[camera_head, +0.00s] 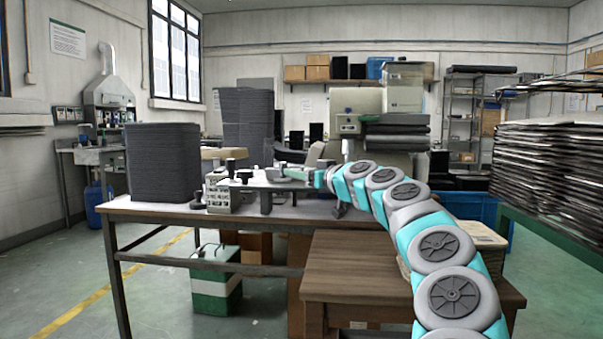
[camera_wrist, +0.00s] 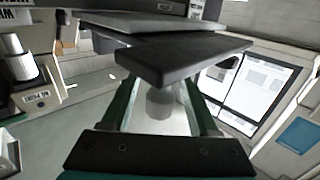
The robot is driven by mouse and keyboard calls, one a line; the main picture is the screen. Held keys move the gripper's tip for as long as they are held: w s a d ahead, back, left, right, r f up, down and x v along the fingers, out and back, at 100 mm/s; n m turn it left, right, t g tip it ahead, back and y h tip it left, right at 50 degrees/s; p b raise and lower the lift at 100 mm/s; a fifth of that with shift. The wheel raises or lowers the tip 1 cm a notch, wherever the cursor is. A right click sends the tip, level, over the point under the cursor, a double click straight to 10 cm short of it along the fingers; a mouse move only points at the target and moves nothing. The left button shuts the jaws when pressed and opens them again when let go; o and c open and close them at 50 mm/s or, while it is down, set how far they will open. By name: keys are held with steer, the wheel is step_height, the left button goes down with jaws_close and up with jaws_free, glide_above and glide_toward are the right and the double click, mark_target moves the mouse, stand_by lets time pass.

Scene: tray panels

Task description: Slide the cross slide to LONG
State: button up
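A pale bench fixture (camera_head: 221,198) with a lettered front plate and dark knobs stands on the table. I cannot make out a LONG mark or tell which part is the cross slide. My gripper (camera_head: 287,173) reaches in from the right at the height of the fixture's top. In the wrist view, my gripper's two green fingers (camera_wrist: 162,92) stand apart, and a dark flat slab (camera_wrist: 183,60) hides their tips. A grey cylinder (camera_wrist: 160,104) shows between the fingers, with gaps at its sides. I cannot tell whether the fingertips touch anything.
A tall stack of dark trays (camera_head: 162,163) stands left of the fixture, and another stack (camera_head: 247,120) rises behind. A larger beige machine (camera_head: 355,103) stands behind my arm. A wooden side table (camera_head: 350,262) is in front.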

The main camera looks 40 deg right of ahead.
jaws_close()
stand_by(1.2)
